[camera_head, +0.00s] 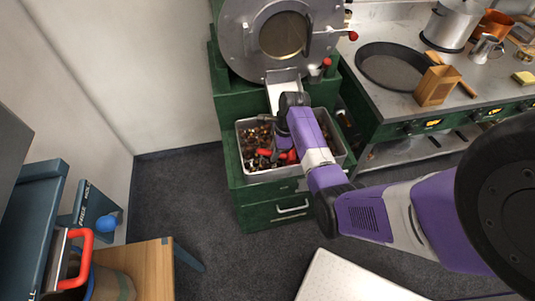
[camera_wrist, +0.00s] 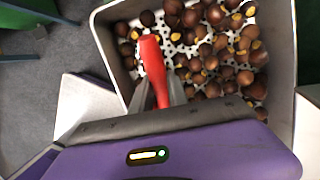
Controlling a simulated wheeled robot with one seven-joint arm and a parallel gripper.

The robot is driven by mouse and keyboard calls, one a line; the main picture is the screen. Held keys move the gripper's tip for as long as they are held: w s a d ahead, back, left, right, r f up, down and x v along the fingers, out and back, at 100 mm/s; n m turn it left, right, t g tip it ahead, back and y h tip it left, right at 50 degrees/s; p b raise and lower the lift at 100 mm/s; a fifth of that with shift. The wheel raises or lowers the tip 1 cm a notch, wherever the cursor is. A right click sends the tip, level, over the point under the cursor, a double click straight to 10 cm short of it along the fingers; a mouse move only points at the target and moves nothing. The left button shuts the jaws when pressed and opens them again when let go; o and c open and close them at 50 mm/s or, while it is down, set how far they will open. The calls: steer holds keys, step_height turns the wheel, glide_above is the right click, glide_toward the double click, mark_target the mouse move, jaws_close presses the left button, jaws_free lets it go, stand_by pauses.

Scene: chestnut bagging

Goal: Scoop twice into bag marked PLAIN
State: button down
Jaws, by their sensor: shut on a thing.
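My gripper (camera_wrist: 158,95) is shut on a red handle (camera_wrist: 152,68), which I take to be the scoop's. The scoop's bowl does not show clearly. In the head view my gripper (camera_head: 284,148) is over the grey tray (camera_head: 262,174), with red parts beside it. The tray holds many brown chestnuts (camera_wrist: 197,50), some showing yellow, on a white perforated floor.
A round metal roaster (camera_head: 240,40) with a chute stands behind the tray on a green cabinet (camera_head: 290,211). A dark pan (camera_head: 391,66) and pots are on the counter. A wooden table (camera_head: 138,262) and blue stand (camera_head: 92,207) are at lower left. The floor between is clear.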

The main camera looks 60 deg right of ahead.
steer(key=shift+g+h, duration=0.5)
steer(key=shift+s+d+f, duration=0.25)
steer(key=shift+s+d, duration=0.4)
steer(key=shift+s, duration=0.1)
steer(key=shift+s+d+f, duration=0.2)
steer(key=shift+s+d, duration=0.45)
steer(key=shift+s, duration=0.15)
steer(key=shift+s+d+f, duration=0.25)
steer(key=shift+s+d, duration=0.4)
steer(key=shift+s, duration=0.1)
steer(key=shift+s+d+r+g+h+p, duration=0.25)
steer(key=shift+r+g+p, duration=0.2)
steer(key=shift+p, duration=0.25)
steer(key=shift+r+g+h, duration=0.1)
steer(key=shift+g+h, duration=0.35)
steer(key=shift+r+p, duration=0.4)
steer(key=shift+p, duration=0.15)
steer(key=shift+g+h, duration=0.4)
steer(key=shift+g, duration=0.1)
steer(key=shift+w+a+p+v, duration=0.15)
steer(key=shift+p+v, duration=0.5)
steer(key=shift+v, duration=0.2)
steer(key=shift+w+a+p+v, duration=0.1)
steer(key=shift+w+p+v, duration=0.1)
steer(key=shift+p+v, duration=0.6)
steer(key=shift+w+a+p+v, duration=0.15)
steer(key=shift+p+v, duration=0.4)
steer(key=shift+v, duration=0.4)
steer(key=shift+f, duration=0.15)
